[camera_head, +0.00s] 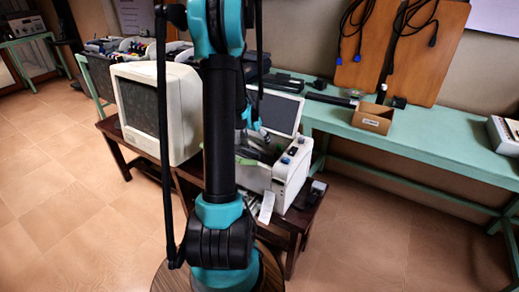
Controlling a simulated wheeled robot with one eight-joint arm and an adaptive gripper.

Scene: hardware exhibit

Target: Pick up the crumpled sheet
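No clearly crumpled sheet can be made out. A small white paper-like piece (266,207) hangs or lies at the near side of an open light grey device (289,178); I cannot tell whether it is the sheet. My arm stands upright across the middle of the view and hides part of the device. My gripper (260,148) shows partly beyond the arm, dark and small, over or in the device's open top. Its fingers are too small and too covered to tell whether they are open or hold anything.
A dark wooden table (117,146) bears the device and an old beige monitor (187,113). A green bench (430,147) along the wall holds a small cardboard box (373,117). Boards with cables lean behind it. The tiled floor is clear at left and at lower right.

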